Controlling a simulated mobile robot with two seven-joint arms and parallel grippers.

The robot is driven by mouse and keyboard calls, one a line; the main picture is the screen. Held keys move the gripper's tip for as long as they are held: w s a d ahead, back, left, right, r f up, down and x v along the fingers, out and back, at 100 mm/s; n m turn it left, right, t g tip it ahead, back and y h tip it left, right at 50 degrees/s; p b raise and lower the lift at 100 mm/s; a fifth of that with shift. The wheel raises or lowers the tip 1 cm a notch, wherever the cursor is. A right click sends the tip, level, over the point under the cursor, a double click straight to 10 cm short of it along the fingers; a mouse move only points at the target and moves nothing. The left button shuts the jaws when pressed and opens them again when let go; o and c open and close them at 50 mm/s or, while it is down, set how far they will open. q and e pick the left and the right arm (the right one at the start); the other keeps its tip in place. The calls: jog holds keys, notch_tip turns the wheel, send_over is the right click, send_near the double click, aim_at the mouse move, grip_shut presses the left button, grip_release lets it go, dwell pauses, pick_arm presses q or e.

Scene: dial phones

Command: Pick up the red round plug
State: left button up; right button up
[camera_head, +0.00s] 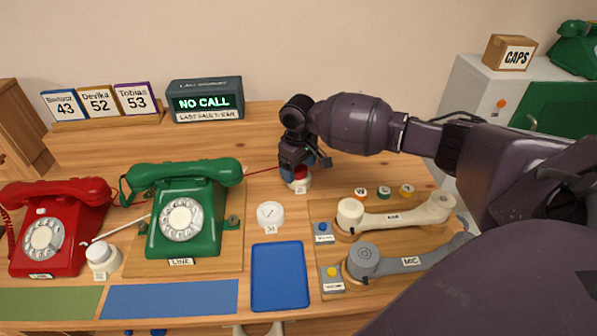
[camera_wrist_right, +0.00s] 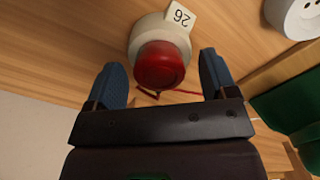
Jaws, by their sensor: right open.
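The red round plug (camera_wrist_right: 160,66) sits on a white round base with a tag reading 26 in the right wrist view. In the head view the red plug (camera_head: 300,172) shows just below my right gripper (camera_head: 303,163), partly hidden by it. My right gripper (camera_wrist_right: 165,85) is open, with one blue fingertip on each side of the red plug and a gap on both sides. A thin red cord lies near the plug. My left gripper is in neither view.
A green dial phone (camera_head: 184,210) and a red dial phone (camera_head: 58,228) stand left. A white round socket (camera_head: 270,215) is in front of the plug. A board (camera_head: 330,262) with two handsets lies right. A NO CALL display (camera_head: 205,100) stands behind.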

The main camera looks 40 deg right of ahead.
jog(key=c, duration=0.9)
jog(key=shift+r, duration=0.1)
jog(key=shift+c, duration=0.2)
